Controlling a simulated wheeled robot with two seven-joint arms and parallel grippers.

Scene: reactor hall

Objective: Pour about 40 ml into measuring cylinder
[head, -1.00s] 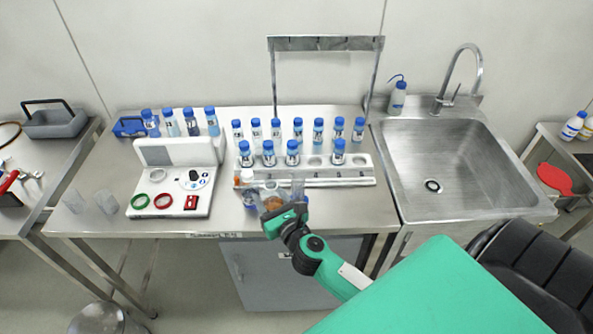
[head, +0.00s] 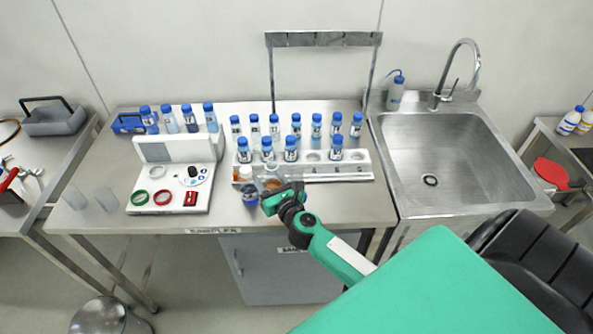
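My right gripper (head: 283,190) is over the front edge of the middle table, at the front left of the white rack. Clear vessels (head: 271,183), one with an orange-brown patch, stand right behind or between its fingers. The fingers are too small and overlapped to tell whether they hold one. A small container with a dark blue lower part (head: 250,194) is just left of the gripper. I cannot tell which clear vessel is the measuring cylinder. My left gripper is not in view.
A white rack (head: 350,171) holds several blue-capped bottles, with more behind it. A white device (head: 140,200) with green and red rings stands left. A metal frame (head: 323,39) rises behind. A sink (head: 440,160) with a wash bottle (head: 396,92) is right.

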